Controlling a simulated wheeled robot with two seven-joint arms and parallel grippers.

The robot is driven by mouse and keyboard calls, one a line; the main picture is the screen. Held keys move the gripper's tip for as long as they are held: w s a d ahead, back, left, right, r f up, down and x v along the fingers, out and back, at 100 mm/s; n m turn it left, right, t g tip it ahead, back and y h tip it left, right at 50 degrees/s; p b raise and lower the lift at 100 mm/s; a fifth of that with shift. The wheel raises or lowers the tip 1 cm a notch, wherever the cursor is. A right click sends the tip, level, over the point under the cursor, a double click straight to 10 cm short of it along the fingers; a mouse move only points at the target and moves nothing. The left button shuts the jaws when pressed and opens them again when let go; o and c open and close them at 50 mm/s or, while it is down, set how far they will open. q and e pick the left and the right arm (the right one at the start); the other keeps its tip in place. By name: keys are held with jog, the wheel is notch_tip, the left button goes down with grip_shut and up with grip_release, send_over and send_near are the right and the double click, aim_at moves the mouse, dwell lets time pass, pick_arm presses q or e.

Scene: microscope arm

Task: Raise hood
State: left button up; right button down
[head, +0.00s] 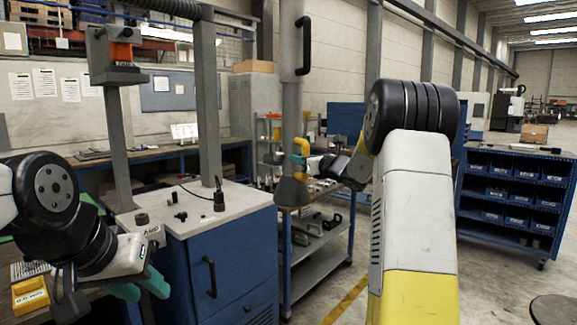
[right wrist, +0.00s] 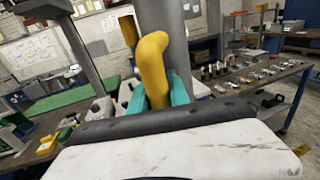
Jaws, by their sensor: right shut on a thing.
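The hood is a grey cone (head: 291,192) at the lower end of a vertical grey tube (head: 291,100), left of my right forearm. A bent yellow handle (head: 301,144) sticks out from the tube above the cone. My right gripper (head: 299,160) is shut on this handle. In the right wrist view the yellow handle (right wrist: 154,62) stands between the teal fingers, with the grey tube (right wrist: 166,22) behind it. My left gripper (head: 140,289) is open and empty at the lower left, in front of the blue cabinet.
A blue cabinet (head: 232,262) with a white top (head: 190,212) stands left of the hood, carrying small black parts. A shelf cart (head: 325,260) is behind the hood. A blue bin rack (head: 512,190) stands at the right. A black handle (head: 303,46) sits higher on the tube.

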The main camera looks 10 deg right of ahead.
notch_tip(320, 180, up, 14)
jog(key=shift+f, duration=0.2)
jog(key=c, duration=1.3)
grip_release()
jog(key=shift+o, duration=0.3)
jog(key=shift+f, duration=0.1)
jog(key=v, duration=0.8)
